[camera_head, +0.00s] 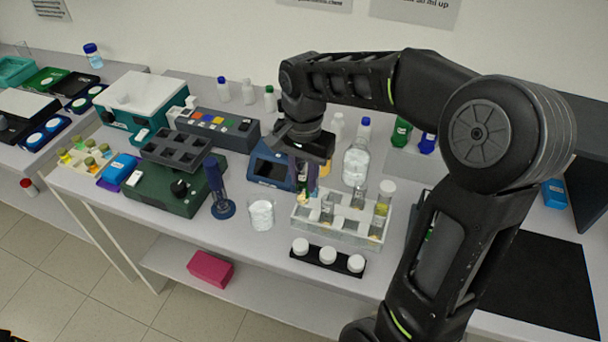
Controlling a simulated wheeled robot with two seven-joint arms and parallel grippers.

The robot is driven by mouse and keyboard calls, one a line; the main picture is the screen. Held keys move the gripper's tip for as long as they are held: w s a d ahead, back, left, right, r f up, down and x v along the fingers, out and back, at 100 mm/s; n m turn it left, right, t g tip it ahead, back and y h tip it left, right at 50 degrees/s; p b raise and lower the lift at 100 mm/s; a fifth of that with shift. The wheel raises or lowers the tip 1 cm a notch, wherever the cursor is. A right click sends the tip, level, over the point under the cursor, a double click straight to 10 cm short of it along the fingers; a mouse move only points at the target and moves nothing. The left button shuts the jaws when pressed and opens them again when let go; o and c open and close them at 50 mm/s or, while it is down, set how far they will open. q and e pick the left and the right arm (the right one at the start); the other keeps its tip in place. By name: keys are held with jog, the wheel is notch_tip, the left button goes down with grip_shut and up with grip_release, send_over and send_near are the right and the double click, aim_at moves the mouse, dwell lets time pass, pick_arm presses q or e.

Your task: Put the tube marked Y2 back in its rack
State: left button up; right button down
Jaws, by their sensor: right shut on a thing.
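A clear tube rack (340,227) stands in the middle of the bench. It holds several tubes, one of them with yellow contents and a white cap (384,198) at the right end. My right gripper (304,184) points down over the rack's back left corner and is shut on a slim tube, mostly hidden by the fingers. The lower end of this tube shows at the rack's left end; I cannot tell whether it is inside a hole. No Y2 mark is legible. My left gripper is not in view.
A black strip with white caps (328,256) lies in front of the rack. A beaker of white powder (261,214) and a blue stand (222,205) are to its left. A blue device (268,168) and a clear bottle (356,163) stand close behind.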

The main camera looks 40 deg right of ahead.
aim_at(304, 202)
jog(key=shift+f+b, duration=2.75)
jog(key=shift+f, duration=1.05)
jog(key=shift+f, duration=0.35)
jog(key=c, duration=1.1)
grip_release()
jog(key=shift+r+b, duration=0.55)
jog(key=shift+r, duration=3.4)
